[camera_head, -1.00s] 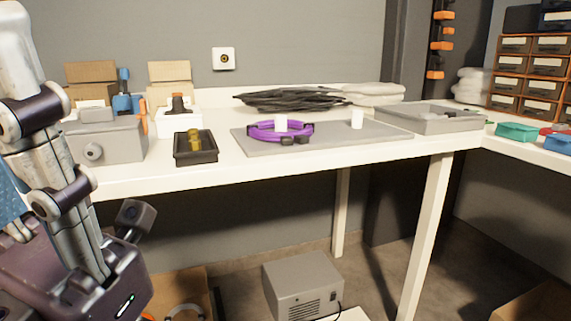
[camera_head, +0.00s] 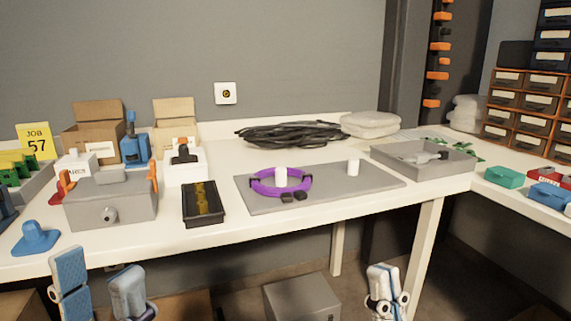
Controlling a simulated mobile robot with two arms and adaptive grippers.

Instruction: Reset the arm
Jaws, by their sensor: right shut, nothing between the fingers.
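My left gripper (camera_head: 98,262) is at the bottom left of the head view, below the front edge of the bench. Its two blue-grey fingers stand apart with nothing visible between them, so it is open. My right gripper (camera_head: 384,270) is at the bottom, right of centre, also in front of the bench edge. Its fingers are shut together and it holds nothing. Both grippers point up in the picture, clear of the things on the bench, and their lower parts are cut off by the frame.
The white bench (camera_head: 280,222) carries a grey box (camera_head: 110,205), a black tray (camera_head: 203,220), a purple ring (camera_head: 265,187) on a grey board (camera_head: 330,185), and a grey tray (camera_head: 400,165). A blue cone-like piece (camera_head: 36,238) sits near the front edge. A grey unit (camera_head: 302,300) stands below.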

